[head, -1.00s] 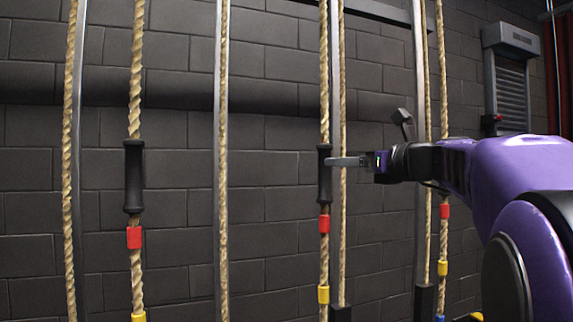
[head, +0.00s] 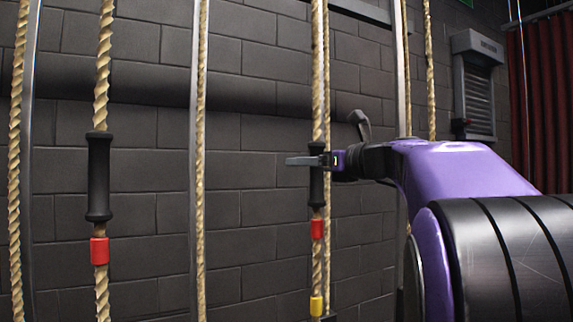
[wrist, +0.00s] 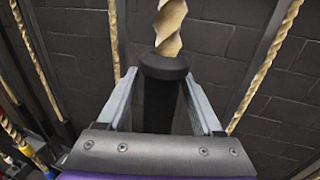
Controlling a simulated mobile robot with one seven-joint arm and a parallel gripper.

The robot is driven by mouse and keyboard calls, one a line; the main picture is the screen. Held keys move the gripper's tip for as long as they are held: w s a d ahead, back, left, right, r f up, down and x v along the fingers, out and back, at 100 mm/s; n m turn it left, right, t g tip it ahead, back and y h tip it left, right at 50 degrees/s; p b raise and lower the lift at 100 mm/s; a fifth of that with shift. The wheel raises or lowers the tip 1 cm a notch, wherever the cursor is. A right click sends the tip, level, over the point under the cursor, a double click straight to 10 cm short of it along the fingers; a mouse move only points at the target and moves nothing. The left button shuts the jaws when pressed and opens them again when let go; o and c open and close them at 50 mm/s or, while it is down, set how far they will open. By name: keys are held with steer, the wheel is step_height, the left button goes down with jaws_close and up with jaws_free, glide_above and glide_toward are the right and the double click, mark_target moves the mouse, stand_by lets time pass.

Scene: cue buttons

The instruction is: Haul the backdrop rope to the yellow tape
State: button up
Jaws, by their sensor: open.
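A black handle (head: 317,188) sits on a twisted tan rope (head: 317,80) in the middle of the head view. Below it on the rope are a red band (head: 317,229) and a yellow tape (head: 316,306). My gripper (head: 294,161) is level with the upper part of this handle, its fingers reaching past it. In the wrist view the handle (wrist: 160,100) stands between the two spread fingers, with the rope rising from its top. The jaws are open around the handle, with gaps beside it. No label shows which rope is the backdrop rope.
Another rope with a black handle (head: 99,178) and red band (head: 99,251) hangs at left. Plain ropes and metal uprights stand between and beside them, one rope close behind the middle handle. A dark block wall (head: 250,220) is behind. A red curtain (head: 543,100) hangs at far right.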

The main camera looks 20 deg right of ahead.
steer(key=shift+w, duration=0.1)
jaws_close()
stand_by(0.4)
stand_by(1.1)
